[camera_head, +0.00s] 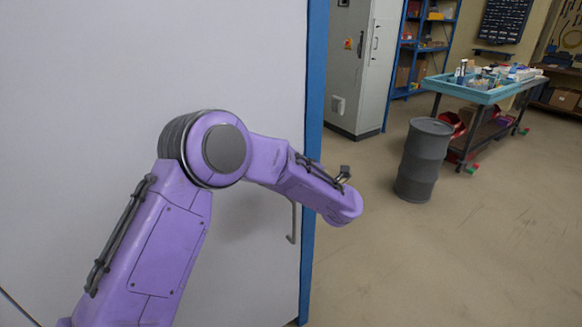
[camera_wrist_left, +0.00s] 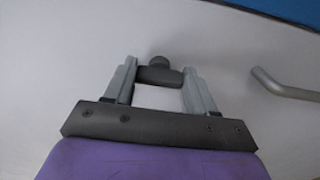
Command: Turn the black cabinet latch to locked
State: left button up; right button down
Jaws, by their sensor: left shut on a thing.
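The black cabinet latch (camera_wrist_left: 159,72) shows in the left wrist view as a dark knob with a short crossbar, against a pale panel. My left gripper (camera_wrist_left: 158,76) is shut on its crossbar, with one grey finger on each side. In the head view my purple left arm reaches across the pale panel (camera_head: 90,90) toward its blue edge. The latch and the left fingertips are hidden behind my arm there. My right gripper is in neither view.
A grey bar handle (camera_wrist_left: 285,86) sits right of the latch; in the head view a grey handle (camera_head: 293,222) hangs below my forearm. A grey drum (camera_head: 423,160) and a blue-topped workbench (camera_head: 480,95) stand to the right. The floor in front of them is clear.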

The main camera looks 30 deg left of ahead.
pick_arm(q)
jog(key=o, duration=1)
jog(key=shift+o, duration=0.2)
jog(key=b+v, duration=0.3)
jog(key=v, duration=0.7)
jog(key=shift+d, duration=0.25)
jog(key=shift+s, duration=0.1)
